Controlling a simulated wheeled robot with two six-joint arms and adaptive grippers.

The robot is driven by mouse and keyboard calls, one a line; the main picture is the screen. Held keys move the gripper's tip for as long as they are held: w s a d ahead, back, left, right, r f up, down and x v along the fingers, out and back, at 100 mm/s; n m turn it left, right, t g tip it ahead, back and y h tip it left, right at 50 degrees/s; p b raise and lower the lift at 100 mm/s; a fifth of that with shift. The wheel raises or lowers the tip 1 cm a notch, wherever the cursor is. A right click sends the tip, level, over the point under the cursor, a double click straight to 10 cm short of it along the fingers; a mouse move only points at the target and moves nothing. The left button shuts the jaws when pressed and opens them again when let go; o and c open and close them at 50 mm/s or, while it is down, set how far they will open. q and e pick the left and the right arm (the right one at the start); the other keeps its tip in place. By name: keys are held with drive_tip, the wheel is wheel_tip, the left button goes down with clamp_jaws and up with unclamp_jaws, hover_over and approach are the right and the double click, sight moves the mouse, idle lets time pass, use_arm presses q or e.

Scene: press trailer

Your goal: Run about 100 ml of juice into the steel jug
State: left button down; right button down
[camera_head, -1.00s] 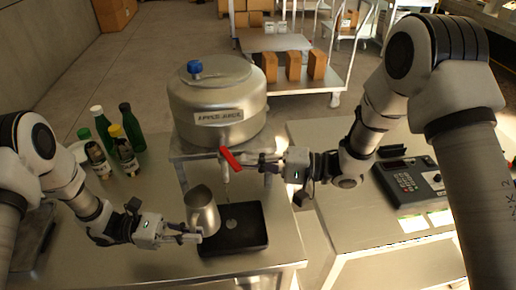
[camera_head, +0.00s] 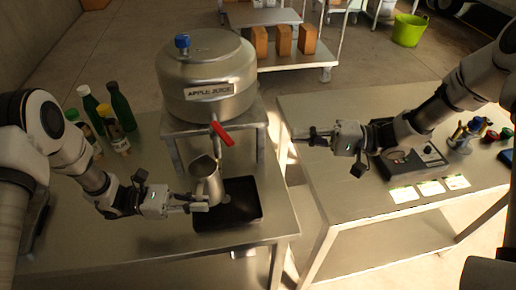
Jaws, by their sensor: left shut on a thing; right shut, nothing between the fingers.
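The steel jug (camera_head: 206,182) is below the tap of the apple juice tank (camera_head: 206,75), over the left part of a black tray (camera_head: 240,212). My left gripper (camera_head: 200,204) is shut on the jug low on its near side. Whether the jug's base touches the tray, and the juice level inside it, I cannot tell. The tap's red lever (camera_head: 222,135) slants down to the right. No stream of juice is clearly visible. My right gripper (camera_head: 314,137) is shut and empty, to the right of the lever and apart from it.
Several bottles (camera_head: 118,107) stand at the left of the bench. A gap separates the two tables.

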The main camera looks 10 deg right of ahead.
use_arm(q)
drive_tip(key=d, duration=0.1)
drive_tip(key=w+d, duration=0.1)
drive_tip(key=d, duration=0.2)
drive_tip(key=shift+w, duration=0.35)
drive_tip(key=shift+d, duration=0.1)
idle(0.3)
idle(1.4)
